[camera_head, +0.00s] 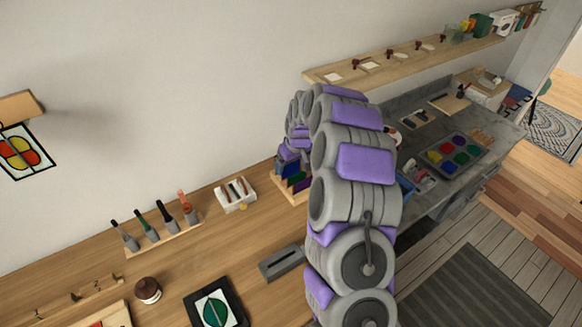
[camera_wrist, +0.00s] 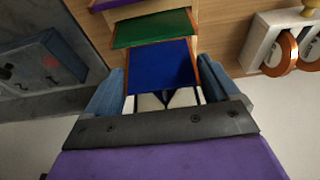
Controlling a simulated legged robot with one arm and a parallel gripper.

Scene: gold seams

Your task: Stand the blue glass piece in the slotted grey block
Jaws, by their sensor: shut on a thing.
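The blue glass piece (camera_wrist: 160,62) is a dark blue pane with copper-coloured side edges, between the blue fingers of my gripper (camera_wrist: 158,82) in the wrist view. My gripper is shut on it. The pane is beside green and purple panes at the wooden rack (camera_head: 284,189); whether it still touches the rack is unclear. In the head view my arm hides part of the rack and most of my gripper. The slotted grey block (camera_head: 282,262) lies on the wooden bench, left of my arm and nearer than the rack, its dark slot facing up and empty.
A white holder (camera_head: 235,195) with copper-coloured rolls stands left of the rack. A wooden stand with several upright tools (camera_head: 160,231), a brown jar (camera_head: 148,290) and a framed green-leaf panel (camera_head: 217,308) are farther left. Bare bench lies between the white holder and the block.

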